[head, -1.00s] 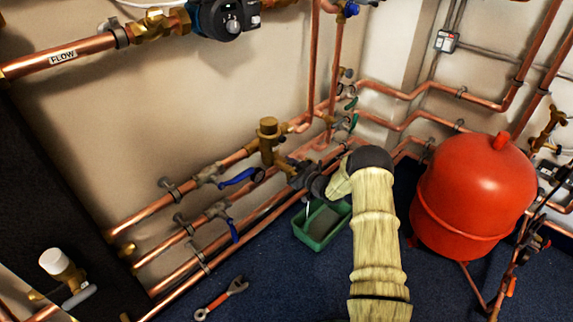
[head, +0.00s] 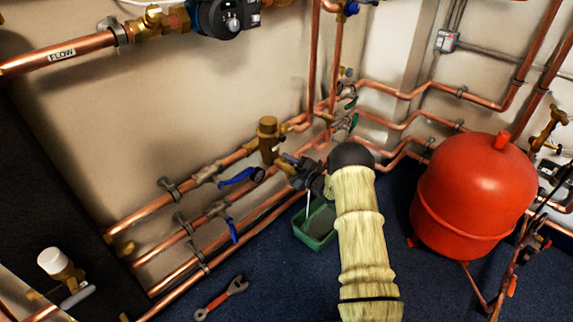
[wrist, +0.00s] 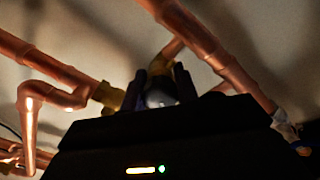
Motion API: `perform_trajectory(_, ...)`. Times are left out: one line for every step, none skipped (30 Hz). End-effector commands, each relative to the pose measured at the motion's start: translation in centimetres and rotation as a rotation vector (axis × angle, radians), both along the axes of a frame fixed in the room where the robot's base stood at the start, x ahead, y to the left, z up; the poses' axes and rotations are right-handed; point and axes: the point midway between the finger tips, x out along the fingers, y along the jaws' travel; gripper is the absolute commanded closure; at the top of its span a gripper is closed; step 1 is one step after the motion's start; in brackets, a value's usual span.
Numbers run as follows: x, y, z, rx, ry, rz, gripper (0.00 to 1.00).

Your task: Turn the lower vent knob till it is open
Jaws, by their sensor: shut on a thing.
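My gripper (head: 289,165) reaches in low at the pipes near the wall, just right of an upright brass valve body (head: 268,140). In the wrist view my gripper (wrist: 160,85) has its two dark fingers on either side of a small, pale, rounded knob (wrist: 160,98), with brass behind it. The fingers are shut on this part, which I take as the lower vent knob. In the head view my wrist and fingers hide the knob. How far it is turned cannot be read.
Blue-handled valves (head: 240,176) sit on the pipes to the left. A green tray (head: 316,225) stands on the floor beneath my wrist. A red tank (head: 470,190) is at right. A spanner (head: 221,297) lies on the blue floor.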

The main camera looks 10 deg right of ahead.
Motion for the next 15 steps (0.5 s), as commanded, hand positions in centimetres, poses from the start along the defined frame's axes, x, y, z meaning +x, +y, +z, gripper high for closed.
perform_trajectory(-0.01,-0.04,-0.15,-0.036,-0.023,-0.002,0.92)
perform_trajectory(-0.01,-0.04,-0.15,-0.059,-0.041,-0.001,0.92)
perform_trajectory(-0.01,0.0,-0.15,-0.091,-0.062,0.0,0.92)
perform_trajectory(-0.02,0.01,-0.15,-0.113,-0.079,0.0,0.92)
perform_trajectory(-0.02,-0.01,-0.16,-0.137,-0.096,0.0,0.92)
perform_trajectory(-0.01,-0.05,-0.18,-0.169,-0.118,-0.001,0.92)
perform_trajectory(-0.01,-0.03,-0.18,-0.19,-0.134,-0.001,0.92)
perform_trajectory(0.0,-0.01,-0.18,-0.213,-0.151,0.0,0.92)
perform_trajectory(-0.01,0.01,-0.18,-0.243,-0.174,0.0,0.92)
perform_trajectory(-0.02,0.03,-0.18,-0.267,-0.191,0.0,0.92)
perform_trajectory(-0.03,0.05,-0.18,-0.29,-0.208,0.0,0.92)
perform_trajectory(-0.03,-0.05,-0.2,-0.321,-0.231,0.0,0.92)
perform_trajectory(-0.03,-0.08,-0.21,-0.344,-0.247,0.0,0.92)
perform_trajectory(-0.03,-0.09,-0.21,-0.366,-0.263,0.0,0.92)
perform_trajectory(-0.02,-0.05,-0.22,-0.397,-0.285,0.0,0.92)
